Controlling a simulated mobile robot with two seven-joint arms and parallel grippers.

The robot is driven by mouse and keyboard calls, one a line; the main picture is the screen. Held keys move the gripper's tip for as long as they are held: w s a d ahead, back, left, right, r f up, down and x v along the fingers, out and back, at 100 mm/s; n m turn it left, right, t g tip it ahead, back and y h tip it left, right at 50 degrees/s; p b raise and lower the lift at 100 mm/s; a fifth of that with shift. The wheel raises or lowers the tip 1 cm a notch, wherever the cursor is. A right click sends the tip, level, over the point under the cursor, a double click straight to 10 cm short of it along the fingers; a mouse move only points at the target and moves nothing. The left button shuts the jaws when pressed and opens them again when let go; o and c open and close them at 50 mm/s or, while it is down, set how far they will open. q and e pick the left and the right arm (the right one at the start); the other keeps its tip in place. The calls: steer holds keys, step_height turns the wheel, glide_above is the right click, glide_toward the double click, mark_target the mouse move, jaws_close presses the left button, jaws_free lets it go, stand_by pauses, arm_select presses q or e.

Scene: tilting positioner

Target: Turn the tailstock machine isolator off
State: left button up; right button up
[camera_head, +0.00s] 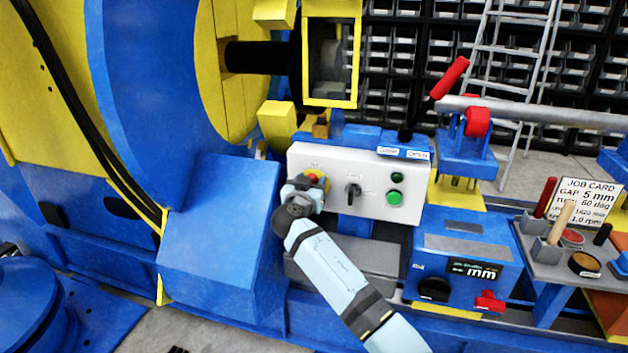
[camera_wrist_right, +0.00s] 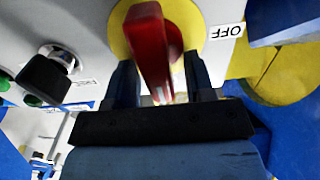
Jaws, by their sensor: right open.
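The isolator is a red handle on a round yellow plate at the left end of a white control box (camera_head: 330,208). In the head view its red handle (camera_head: 316,176) is partly covered by my right gripper (camera_head: 308,185). In the right wrist view, the red handle (camera_wrist_right: 150,45) stands between the two dark fingers of my open right gripper (camera_wrist_right: 160,78), with the yellow plate (camera_wrist_right: 193,22) behind. I cannot tell whether either finger touches it. An upside-down OFF label (camera_wrist_right: 222,31) is beside the plate. My left gripper is not in view.
A black selector knob (camera_head: 352,191) and two green buttons (camera_head: 394,197) are to the right on the box. A blue housing (camera_head: 220,245) stands close on the left. A blue unit with a display (camera_head: 466,262) is below right.

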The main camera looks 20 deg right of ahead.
jaws_close()
